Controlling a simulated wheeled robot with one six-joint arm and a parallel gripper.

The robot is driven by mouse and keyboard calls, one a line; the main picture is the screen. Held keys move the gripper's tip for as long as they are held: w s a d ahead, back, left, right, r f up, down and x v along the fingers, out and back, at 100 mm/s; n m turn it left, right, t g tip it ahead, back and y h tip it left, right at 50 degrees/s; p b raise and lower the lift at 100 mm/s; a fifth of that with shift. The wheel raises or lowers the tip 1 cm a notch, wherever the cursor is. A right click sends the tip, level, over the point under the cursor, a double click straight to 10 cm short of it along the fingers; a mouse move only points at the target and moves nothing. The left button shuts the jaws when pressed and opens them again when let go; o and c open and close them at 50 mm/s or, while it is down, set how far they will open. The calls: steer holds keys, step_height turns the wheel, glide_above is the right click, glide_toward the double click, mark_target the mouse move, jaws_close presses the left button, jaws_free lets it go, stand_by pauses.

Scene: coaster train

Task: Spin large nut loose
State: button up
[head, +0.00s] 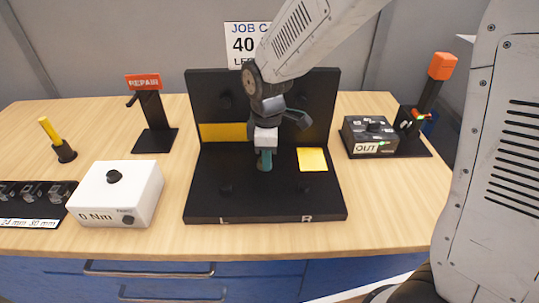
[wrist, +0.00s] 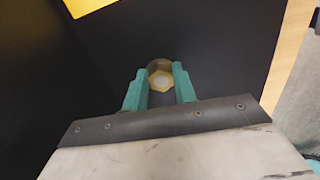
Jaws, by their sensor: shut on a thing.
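The large nut (wrist: 160,80) shows in the wrist view as a brassy hexagon with a pale round middle, set in or on a dark round piece. My gripper (wrist: 160,90) has its two teal fingers on either side of this nut, shut on it. In the head view my gripper (head: 264,163) points down at the middle of the black fixture (head: 225,195). There the nut is hidden by my fingers and wrist.
A yellow square (head: 312,160) lies right of my gripper on the fixture, which has a tall back wall. A white box reading 0 Nm (head: 130,195) stands left, a REPAIR stand (head: 152,120) behind it. An OUT box (head: 370,137) stands right.

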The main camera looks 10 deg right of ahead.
steer(key=shift+s+f+n, duration=0.15)
steer(key=shift+s+n, duration=0.05)
steer(key=shift+n, duration=0.2)
steer(key=o, duration=1)
steer(key=shift+w, duration=0.1)
steer(key=shift+w+r, duration=0.1)
steer(key=shift+r, duration=0.5)
step_height(320, 180, up, 7)
steer(key=shift+f, duration=0.15)
steer(key=shift+a, duration=0.1)
